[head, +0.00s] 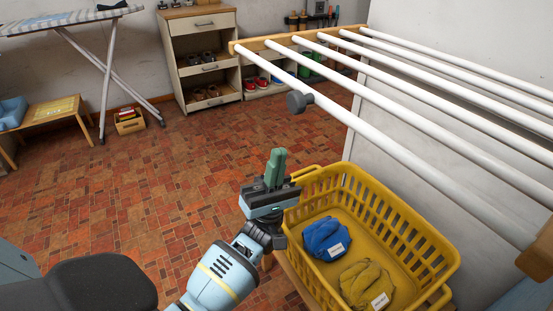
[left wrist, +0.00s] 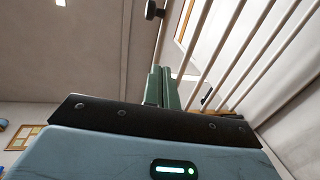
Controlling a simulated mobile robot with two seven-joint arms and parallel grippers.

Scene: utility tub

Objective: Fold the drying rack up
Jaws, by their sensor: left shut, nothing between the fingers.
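The drying rack (head: 420,125) has white rods and wooden end bars, and stands out from the white wall in the head view. A dark grey knob (head: 298,102) sits on its front rod. The rack (left wrist: 237,50) and the knob (left wrist: 153,10) also show in the left wrist view, above the gripper. My left gripper (head: 276,165) is shut and empty, its green fingers pointing up. It is below and left of the knob, apart from it, beside the yellow basket's back left corner. My right gripper is in neither view.
A yellow basket (head: 408,213) with a blue cloth (head: 326,239) and an olive cloth (head: 367,285) stands below the rack. An ironing board (head: 75,18), a low wooden table (head: 52,112) and a shelf unit (head: 203,60) are at the back. The brick-patterned floor left of my arm is clear.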

